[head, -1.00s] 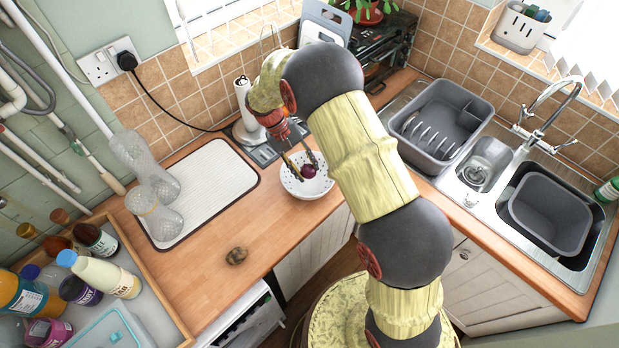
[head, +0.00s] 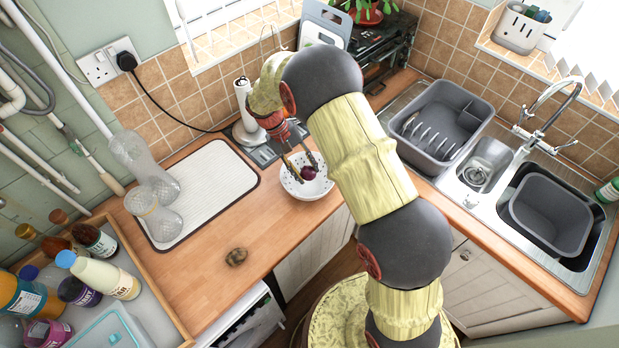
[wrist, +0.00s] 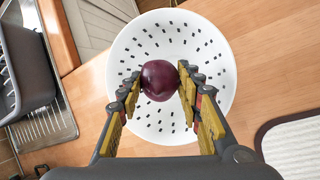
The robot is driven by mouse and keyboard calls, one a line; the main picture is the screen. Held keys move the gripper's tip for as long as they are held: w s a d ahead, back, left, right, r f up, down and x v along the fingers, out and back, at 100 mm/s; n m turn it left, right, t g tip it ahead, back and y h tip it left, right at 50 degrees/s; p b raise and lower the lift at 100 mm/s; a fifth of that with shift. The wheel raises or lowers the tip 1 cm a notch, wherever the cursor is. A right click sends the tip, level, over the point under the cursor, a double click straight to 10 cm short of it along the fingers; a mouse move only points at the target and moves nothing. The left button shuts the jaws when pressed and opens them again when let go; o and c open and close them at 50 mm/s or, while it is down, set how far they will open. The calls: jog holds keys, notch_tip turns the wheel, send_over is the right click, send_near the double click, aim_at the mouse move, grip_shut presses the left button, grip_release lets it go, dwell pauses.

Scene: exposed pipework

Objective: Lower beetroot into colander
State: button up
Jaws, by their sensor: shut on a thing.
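The beetroot (wrist: 160,80) is a dark purple ball. My gripper (wrist: 159,84) is shut on it, with one finger on each side, in the wrist view. The white colander (wrist: 205,50) with dark holes lies behind and below the beetroot, which shows within its rim in that view. In the head view my gripper (head: 305,171) points down over the colander (head: 312,190), and the beetroot (head: 308,173) shows between the fingertips. I cannot tell whether the beetroot touches the colander's floor.
A small brown lumpy thing (head: 236,257) lies on the wooden counter. A white drying mat (head: 215,170) with glasses is at the left. A paper towel holder (head: 246,110) stands behind the colander. A grey dish rack (head: 440,125) and sink are at the right.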

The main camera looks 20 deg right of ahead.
jog(key=shift+f+b, duration=1.25)
jog(key=shift+f, duration=1.25)
dwell(1.2)
jog(key=o, duration=1.1)
jog(key=shift+o, duration=0.7)
jog(key=shift+r, duration=0.1)
jog(key=v, duration=1.2)
